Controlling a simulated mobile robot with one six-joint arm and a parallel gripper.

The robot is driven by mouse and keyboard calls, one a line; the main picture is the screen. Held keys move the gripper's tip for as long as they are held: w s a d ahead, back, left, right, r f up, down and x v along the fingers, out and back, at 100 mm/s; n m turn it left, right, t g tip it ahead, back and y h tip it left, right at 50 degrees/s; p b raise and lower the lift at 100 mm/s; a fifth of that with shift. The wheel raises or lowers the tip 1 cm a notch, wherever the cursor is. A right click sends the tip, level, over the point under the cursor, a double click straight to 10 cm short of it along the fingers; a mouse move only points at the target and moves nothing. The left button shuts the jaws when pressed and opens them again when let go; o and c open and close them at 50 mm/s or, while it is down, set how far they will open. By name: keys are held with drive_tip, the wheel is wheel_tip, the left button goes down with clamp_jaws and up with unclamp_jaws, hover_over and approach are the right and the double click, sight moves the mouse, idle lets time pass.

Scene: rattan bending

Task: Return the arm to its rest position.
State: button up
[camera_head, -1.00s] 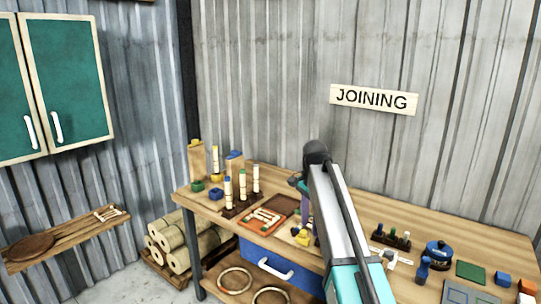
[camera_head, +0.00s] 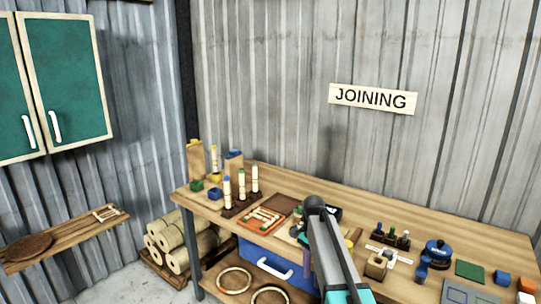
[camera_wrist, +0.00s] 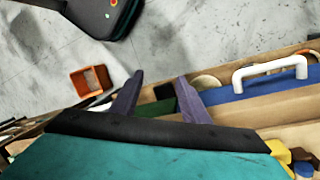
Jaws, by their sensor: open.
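My arm (camera_head: 335,258) reaches over the front of the workbench (camera_head: 400,223), folded with its dark elbow low above the tabletop. In the wrist view my gripper (camera_wrist: 160,82) shows two dark purple fingers spread apart with nothing between them. Beyond the fingers are the grey floor (camera_wrist: 180,35) and the bench's front side. In the head view my arm hides most of the gripper and part of the bench.
A blue box (camera_head: 250,252) with a white handle sits under the bench. On top are a red-brown tray (camera_head: 250,224), several upright pegs, a blue pot (camera_head: 438,250) and a green pad (camera_head: 470,271). An orange bin (camera_wrist: 90,81) stands on the floor.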

drive_tip(key=s+d+f+n+g, duration=0.1)
drive_tip(key=s+f+g, duration=0.1)
drive_tip(key=s+f, duration=1)
drive_tip(key=s+d+f+n+g, duration=0.1)
drive_tip(key=s+f+g, duration=0.1)
drive_tip(key=s+f, duration=1)
drive_tip(key=s+f+n+t, duration=0.1)
drive_tip(key=s+f+n, duration=1)
drive_tip(key=s+f, duration=0.4)
drive_tip(key=shift+s+d+f+b, duration=0.15)
drive_tip(key=shift+s+d+b, duration=0.2)
drive_tip(key=shift+s, duration=2.4)
drive_tip(key=shift+c, duration=1.4)
